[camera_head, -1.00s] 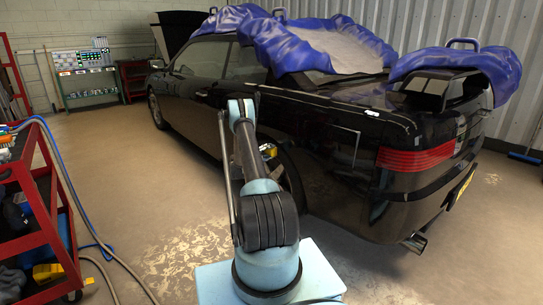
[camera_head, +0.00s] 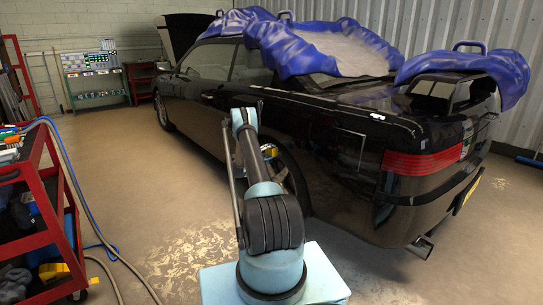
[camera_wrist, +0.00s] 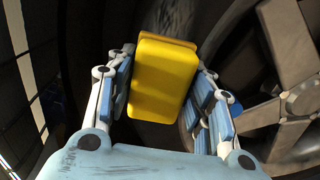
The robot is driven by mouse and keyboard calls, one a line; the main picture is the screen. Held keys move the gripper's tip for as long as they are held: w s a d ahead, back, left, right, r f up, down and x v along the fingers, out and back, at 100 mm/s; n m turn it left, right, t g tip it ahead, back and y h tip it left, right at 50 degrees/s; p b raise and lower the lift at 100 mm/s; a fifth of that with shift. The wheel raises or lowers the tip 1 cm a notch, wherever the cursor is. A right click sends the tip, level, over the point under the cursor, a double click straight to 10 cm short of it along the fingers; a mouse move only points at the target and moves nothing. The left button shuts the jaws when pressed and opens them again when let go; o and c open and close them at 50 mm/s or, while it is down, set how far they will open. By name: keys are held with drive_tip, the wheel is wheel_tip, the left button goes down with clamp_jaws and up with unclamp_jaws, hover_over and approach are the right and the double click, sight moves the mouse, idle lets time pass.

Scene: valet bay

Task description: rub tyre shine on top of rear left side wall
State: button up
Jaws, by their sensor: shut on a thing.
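My gripper (camera_wrist: 162,88) is shut on a yellow applicator block (camera_wrist: 165,62), with blue-padded fingers on both sides of it. The rear left tyre (camera_wrist: 222,28) is the dark curved band behind and beside the block in the wrist view. Its spoked grey rim (camera_wrist: 290,95) fills the right side. I cannot tell whether the block touches the side wall, since its far face is hidden. In the head view, the rear left wheel (camera_head: 291,176) of the black car (camera_head: 340,150) is partly covered by my arm, and a bit of yellow shows by the wheel arch.
A red trolley (camera_head: 50,215) with supplies stands at left, with a blue hose (camera_head: 72,185) hanging to the floor. Bare floor (camera_head: 150,180) lies between trolley and car. A shelf rack (camera_head: 92,78) stands far back.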

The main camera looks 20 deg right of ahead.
sight(286, 156)
drive_tip(key=shift+w+a, duration=0.25)
drive_tip(key=shift+w, duration=0.55)
drive_tip(key=shift+w+a, duration=0.3)
drive_tip(key=shift+w, duration=0.55)
drive_tip(key=shift+w+a, duration=0.25)
drive_tip(key=shift+w, duration=0.55)
drive_tip(key=shift+c, duration=0.5)
drive_tip(key=shift+s, duration=0.15)
drive_tip(key=shift+s+d, duration=0.3)
drive_tip(key=shift+s, duration=0.35)
drive_tip(key=shift+s+d, duration=0.35)
drive_tip(key=shift+s, duration=0.25)
drive_tip(key=shift+s+d, duration=0.3)
drive_tip(key=shift+s, duration=0.35)
drive_tip(key=shift+s+d, duration=0.2)
drive_tip(key=shift+s, duration=0.65)
drive_tip(key=shift+s+d, duration=0.25)
drive_tip(key=shift+s, duration=0.65)
drive_tip(key=shift+s+d, duration=0.2)
drive_tip(key=shift+s, duration=0.65)
drive_tip(key=shift+s+d, duration=0.4)
drive_tip(key=shift+s, duration=0.6)
drive_tip(key=shift+s+d, duration=0.45)
drive_tip(key=shift+s, duration=0.5)
drive_tip(key=shift+s+d, duration=0.4)
drive_tip(key=shift+s, duration=0.6)
drive_tip(key=v, duration=0.6)
